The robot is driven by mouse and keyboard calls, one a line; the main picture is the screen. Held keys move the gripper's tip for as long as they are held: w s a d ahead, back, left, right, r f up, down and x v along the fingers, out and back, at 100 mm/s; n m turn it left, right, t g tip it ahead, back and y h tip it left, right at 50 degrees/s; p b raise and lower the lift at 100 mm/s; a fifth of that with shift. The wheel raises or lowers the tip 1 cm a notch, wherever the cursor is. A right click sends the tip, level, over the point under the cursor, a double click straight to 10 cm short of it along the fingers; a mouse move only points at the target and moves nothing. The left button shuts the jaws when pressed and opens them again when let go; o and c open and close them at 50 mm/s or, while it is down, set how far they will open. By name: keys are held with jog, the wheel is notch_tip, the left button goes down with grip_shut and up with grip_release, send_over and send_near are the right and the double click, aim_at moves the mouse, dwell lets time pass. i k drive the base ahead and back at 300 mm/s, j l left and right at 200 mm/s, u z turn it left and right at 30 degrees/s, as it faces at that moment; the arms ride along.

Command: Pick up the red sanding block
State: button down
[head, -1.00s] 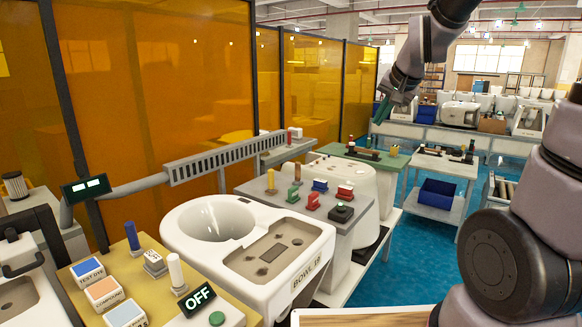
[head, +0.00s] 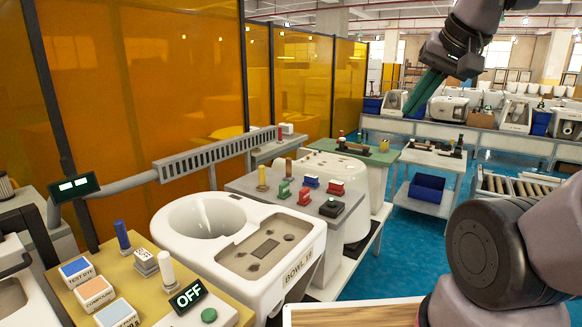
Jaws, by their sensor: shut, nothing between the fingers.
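Two small red blocks sit on the grey bench top beyond the toilet bowl in the head view. One red block (head: 305,198) is nearer the front, and the other red block (head: 336,187), with a pale top, is behind it to the right. They are too small to tell which is the sanding block. My gripper (head: 410,112), with dark green fingers, is raised at the upper right, well apart from both blocks. Its fingers are shut and empty, pointing down to the left.
Green (head: 284,190) and blue (head: 311,181) blocks and a black block (head: 331,208) crowd the red ones. The white bowl (head: 240,240) stands in front. An orange screen (head: 140,120) lies left. A blue bin (head: 427,187) is on a cart to the right.

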aim_at(336, 188)
jog(key=u, duration=2)
jog(key=z, duration=2.1)
jog(key=i+l+u, duration=0.15)
jog(key=i+l, duration=1.1)
jog(key=l, duration=0.1)
